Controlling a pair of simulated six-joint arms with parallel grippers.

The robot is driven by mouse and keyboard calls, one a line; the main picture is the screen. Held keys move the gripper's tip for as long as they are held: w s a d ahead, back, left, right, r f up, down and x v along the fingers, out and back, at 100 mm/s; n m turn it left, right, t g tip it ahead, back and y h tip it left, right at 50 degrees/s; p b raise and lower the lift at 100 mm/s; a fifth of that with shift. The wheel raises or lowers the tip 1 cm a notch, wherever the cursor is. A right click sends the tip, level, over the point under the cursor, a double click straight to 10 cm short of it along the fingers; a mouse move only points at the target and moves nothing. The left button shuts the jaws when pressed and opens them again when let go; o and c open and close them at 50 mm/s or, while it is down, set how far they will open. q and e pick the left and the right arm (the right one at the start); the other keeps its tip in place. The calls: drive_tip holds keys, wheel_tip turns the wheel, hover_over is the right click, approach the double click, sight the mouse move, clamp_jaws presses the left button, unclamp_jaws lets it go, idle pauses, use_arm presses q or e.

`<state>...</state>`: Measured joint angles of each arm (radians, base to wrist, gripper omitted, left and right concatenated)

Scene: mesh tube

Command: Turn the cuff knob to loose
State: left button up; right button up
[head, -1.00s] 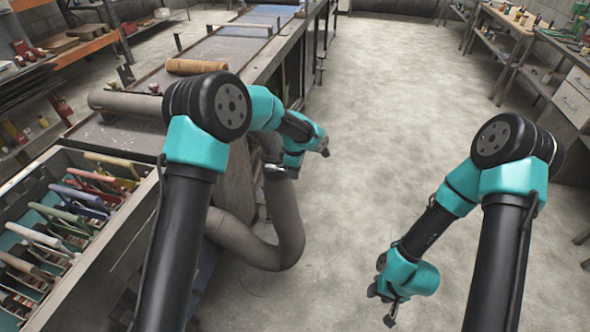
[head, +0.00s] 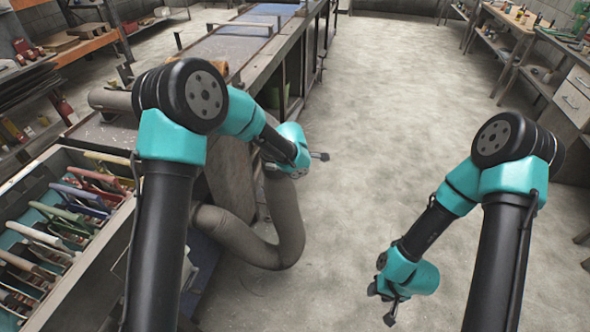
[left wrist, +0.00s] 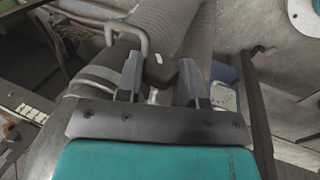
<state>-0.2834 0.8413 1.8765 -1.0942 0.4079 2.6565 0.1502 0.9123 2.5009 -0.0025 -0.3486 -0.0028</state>
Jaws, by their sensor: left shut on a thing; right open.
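A dark knob (left wrist: 160,70) on a short metallic stem sits between the two fingers of my left gripper (left wrist: 160,76) in the left wrist view. The gripper is shut on it. A thick grey ribbed hose (left wrist: 165,25) runs behind the knob, beside a curved metal handle (left wrist: 128,28). A lighter band (left wrist: 88,82) lies around a grey tube at the left. In the head view the grey tube (head: 285,225) bends below my left wrist, and the knob is hidden there. My right gripper (head: 383,303) is open and empty over the floor.
A long workbench (head: 225,48) runs away at the left. A rack of coloured-handled tools (head: 70,205) stands at the near left. Side benches (head: 515,50) line the right wall. The concrete floor (head: 395,120) in the middle is clear.

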use_arm(q)
drive_tip(key=shift+t, duration=0.3)
idle(0.5)
drive_tip(key=o, duration=0.9)
drive_tip(key=shift+r, duration=0.1)
drive_tip(key=v, duration=1.7)
drive_tip(key=shift+r, duration=0.2)
drive_tip(key=shift+c, duration=0.2)
